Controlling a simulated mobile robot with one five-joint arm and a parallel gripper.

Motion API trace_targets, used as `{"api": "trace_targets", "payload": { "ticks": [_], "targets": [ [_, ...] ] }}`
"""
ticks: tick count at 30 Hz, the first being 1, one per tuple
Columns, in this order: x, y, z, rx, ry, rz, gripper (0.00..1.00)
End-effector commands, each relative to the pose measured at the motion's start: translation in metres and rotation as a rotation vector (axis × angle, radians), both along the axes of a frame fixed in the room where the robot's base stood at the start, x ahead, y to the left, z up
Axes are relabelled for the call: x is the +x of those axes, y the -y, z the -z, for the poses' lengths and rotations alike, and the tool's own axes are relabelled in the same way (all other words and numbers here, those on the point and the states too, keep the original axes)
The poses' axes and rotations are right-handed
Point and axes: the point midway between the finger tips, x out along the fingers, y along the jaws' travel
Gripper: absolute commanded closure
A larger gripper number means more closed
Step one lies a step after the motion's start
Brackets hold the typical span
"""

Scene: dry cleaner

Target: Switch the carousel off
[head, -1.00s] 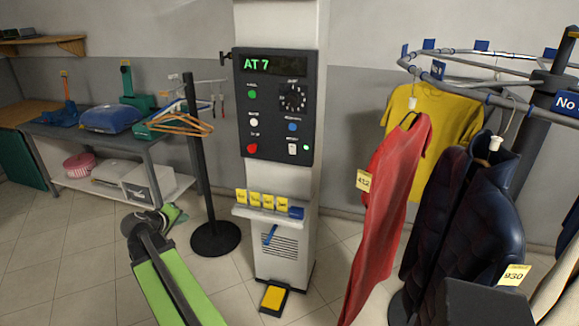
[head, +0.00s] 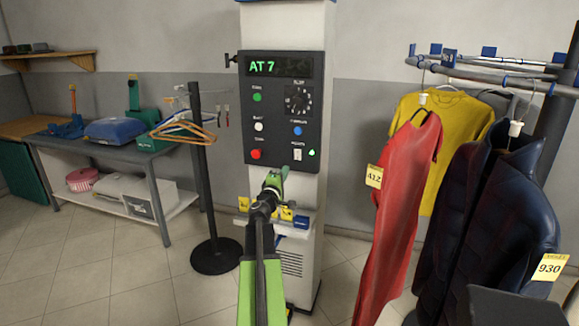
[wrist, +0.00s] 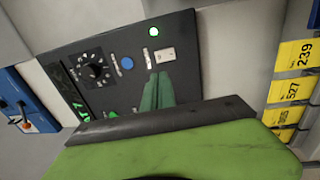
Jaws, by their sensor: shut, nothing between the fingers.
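The carousel's black control panel (head: 283,110) is on a white column, and its display reads "AT 7". It carries a green button (head: 257,97), a white button (head: 258,126), a red button (head: 256,154), a dial (head: 297,100), a blue button (head: 298,131) and a pale rocker switch (head: 297,155). A small green lamp (head: 312,153) is lit beside the switch. My gripper (head: 276,176) is shut and empty, just below the panel's lower edge. In the wrist view, the switch (wrist: 166,54) and lit lamp (wrist: 153,31) lie beyond my fingers (wrist: 157,92); the red button is hidden.
Yellow tags (head: 287,213) sit on a ledge under the panel. A red garment (head: 397,205), a yellow shirt (head: 438,118) and dark puffer jackets (head: 490,220) hang at the right. A black post (head: 207,180) and a grey table (head: 150,165) stand at the left.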

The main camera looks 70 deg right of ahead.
Motion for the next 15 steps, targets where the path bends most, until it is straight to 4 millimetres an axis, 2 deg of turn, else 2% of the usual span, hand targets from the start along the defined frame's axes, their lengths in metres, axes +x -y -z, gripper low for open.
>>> {"api": "trace_targets", "payload": {
  "ticks": [1, 9, 15],
  "targets": [
    [0.001, 0.012, -0.002, 0.0, 0.0, 0.001, 1.0],
    [0.005, 0.072, -0.01, 0.0, 0.0, 0.002, 1.0],
    [0.007, 0.109, -0.014, 0.001, 0.0, 0.002, 1.0]
  ]
}}
